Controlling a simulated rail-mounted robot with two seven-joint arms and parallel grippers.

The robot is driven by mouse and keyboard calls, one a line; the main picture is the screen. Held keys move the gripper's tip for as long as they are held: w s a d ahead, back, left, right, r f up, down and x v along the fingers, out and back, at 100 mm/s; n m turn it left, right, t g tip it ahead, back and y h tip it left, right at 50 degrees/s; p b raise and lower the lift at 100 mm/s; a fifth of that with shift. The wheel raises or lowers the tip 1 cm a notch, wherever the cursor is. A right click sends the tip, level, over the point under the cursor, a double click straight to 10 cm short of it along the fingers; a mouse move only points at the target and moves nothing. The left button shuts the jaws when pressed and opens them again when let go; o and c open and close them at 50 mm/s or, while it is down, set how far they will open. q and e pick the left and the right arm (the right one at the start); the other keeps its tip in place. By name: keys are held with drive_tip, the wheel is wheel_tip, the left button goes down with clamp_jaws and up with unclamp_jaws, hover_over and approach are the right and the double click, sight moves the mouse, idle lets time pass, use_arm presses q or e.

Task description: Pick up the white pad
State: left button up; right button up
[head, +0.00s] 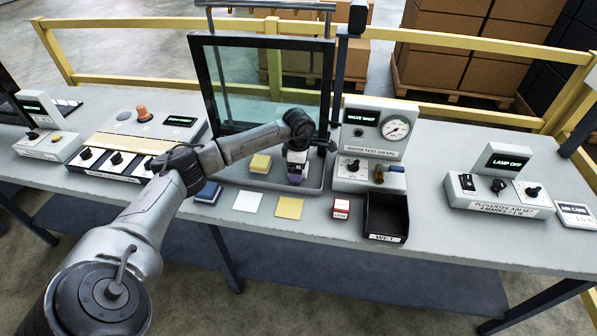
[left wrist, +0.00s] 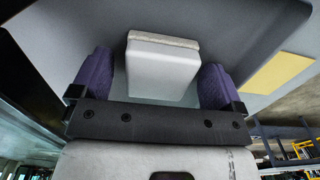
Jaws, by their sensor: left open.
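The white pad (left wrist: 160,72) is a pale block with a greyish layer along one edge. In the left wrist view it lies between the two purple fingers of my left gripper (left wrist: 155,82). The gripper is open, with one finger on each side of the pad; I cannot tell whether either finger touches it. In the head view my left gripper (head: 296,177) points down over the grey tray (head: 255,184) in front of the glass panel. There the gripper and wrist hide most or all of the pad. My right gripper is not in view.
A yellow pad (head: 260,163) sits left of the gripper, and a blue pad (head: 208,192) farther left. White (head: 240,201) and yellow (head: 289,208) squares lie in front. The gauge box (head: 372,145) and black bin (head: 386,217) stand to the right; the framed glass (head: 225,85) stands behind.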

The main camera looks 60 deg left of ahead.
use_arm(q)
drive_tip(key=shift+c, duration=0.3)
drive_tip(key=c, duration=0.9)
drive_tip(key=shift+c, duration=0.3)
drive_tip(key=shift+r, duration=0.1)
